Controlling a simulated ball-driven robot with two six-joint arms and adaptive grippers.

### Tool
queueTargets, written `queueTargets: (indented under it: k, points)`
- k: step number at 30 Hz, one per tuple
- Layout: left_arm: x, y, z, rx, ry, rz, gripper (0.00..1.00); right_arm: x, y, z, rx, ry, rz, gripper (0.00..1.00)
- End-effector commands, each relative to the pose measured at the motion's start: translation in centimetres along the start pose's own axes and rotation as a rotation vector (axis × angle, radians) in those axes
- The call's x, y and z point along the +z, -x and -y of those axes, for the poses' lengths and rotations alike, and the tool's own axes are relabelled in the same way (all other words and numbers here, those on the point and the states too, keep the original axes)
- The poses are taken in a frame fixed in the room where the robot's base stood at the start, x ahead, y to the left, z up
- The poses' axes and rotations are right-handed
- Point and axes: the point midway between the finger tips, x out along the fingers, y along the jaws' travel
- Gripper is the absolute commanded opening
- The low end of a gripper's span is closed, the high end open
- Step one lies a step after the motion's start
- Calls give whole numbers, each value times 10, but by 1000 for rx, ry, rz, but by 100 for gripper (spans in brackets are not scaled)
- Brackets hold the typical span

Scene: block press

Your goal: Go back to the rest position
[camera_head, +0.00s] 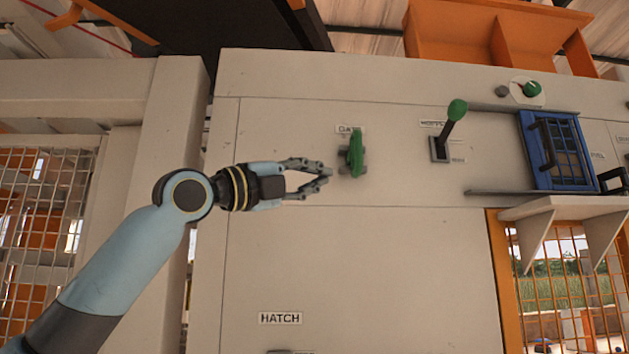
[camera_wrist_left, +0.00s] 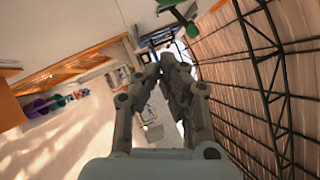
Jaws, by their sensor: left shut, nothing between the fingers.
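My left gripper (camera_head: 326,177) is at the end of my left arm, which comes in from the lower left in the head view. Its fingers are shut with nothing between them. The fingertips point right, a short way left of the green gate handle (camera_head: 356,154) on the pale panel, and look apart from it. In the left wrist view my left gripper (camera_wrist_left: 167,57) shows its fingers drawn together at the tips. My right gripper is not in the head view.
A green-knobbed lever (camera_head: 455,112), a green knob (camera_head: 532,89) and a blue framed door (camera_head: 556,150) are on the pale panel (camera_head: 370,260) to the right. A shelf (camera_head: 562,207) juts out below the blue door. The panel's middle above the HATCH label (camera_head: 280,318) is clear.

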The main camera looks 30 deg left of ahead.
Motion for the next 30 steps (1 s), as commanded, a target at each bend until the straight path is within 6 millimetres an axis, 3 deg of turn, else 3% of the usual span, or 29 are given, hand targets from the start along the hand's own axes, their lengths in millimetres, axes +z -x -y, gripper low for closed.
queueTargets:
  k: [13,17,20,23,26,30]
  points:
    - [0,0,0,0,0,0,0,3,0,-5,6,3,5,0]
    - [-7,1,-18,37,45,-2,0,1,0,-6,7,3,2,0]
    - [-26,7,-64,135,161,2,0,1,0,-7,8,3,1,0]
    - [-55,26,-132,288,349,32,0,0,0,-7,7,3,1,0]
    - [-90,59,-203,462,563,105,0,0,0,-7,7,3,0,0]
    - [-140,126,-288,699,855,278,0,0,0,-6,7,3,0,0]
